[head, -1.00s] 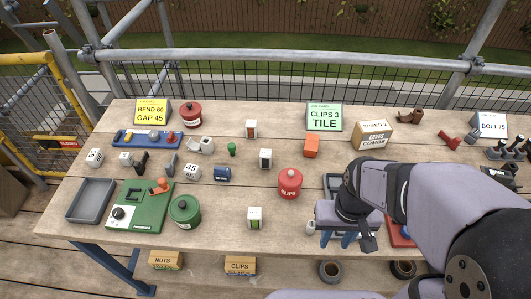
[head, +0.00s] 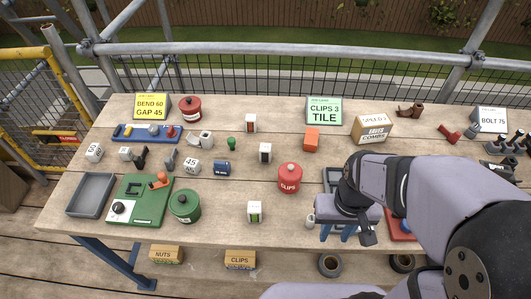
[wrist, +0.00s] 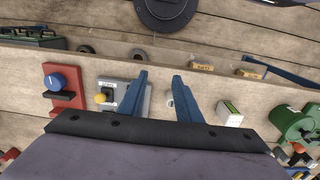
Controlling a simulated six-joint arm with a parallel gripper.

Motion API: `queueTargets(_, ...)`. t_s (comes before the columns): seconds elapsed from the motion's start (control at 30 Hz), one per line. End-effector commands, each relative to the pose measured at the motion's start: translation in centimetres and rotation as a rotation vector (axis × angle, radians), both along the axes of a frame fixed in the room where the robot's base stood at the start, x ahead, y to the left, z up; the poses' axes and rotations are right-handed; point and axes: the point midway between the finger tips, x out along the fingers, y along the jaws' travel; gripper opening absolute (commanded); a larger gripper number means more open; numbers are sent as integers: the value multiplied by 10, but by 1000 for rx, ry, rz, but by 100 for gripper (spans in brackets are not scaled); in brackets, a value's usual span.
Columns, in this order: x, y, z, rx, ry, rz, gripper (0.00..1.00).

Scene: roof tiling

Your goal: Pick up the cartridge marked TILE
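Three small white cartridges stand on the bench: one with an orange-brown band (head: 251,123), one with a dark band (head: 265,153) and one with a green band (head: 254,211). Their lettering is too small to read, so I cannot tell which is marked TILE. The green-band cartridge also shows in the wrist view (wrist: 230,113), to the right of the fingers. My gripper (head: 338,232) is over the bench's front part, right of that cartridge. In the wrist view my gripper (wrist: 161,88) has its blue fingers apart with nothing held. A small pale cylinder (head: 310,221) is near it.
A red pot (head: 290,178) and a green pot (head: 185,206) stand near the cartridges. A grey switch box (wrist: 112,96) and a red block with a blue knob (wrist: 62,90) lie beside the fingers. Bare wood surrounds the green-band cartridge.

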Motion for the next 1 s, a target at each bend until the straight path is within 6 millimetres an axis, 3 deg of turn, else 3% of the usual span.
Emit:
queueTargets(0.43, 0, 0, 0, 0, 0, 0, 31)
queueTargets(0.53, 0, 0, 0, 0, 0, 0, 53)
queueTargets(0.83, 0, 0, 1, 0, 0, 0, 53)
queueTargets(1.0, 2, 0, 15, 0, -5, 0, 53)
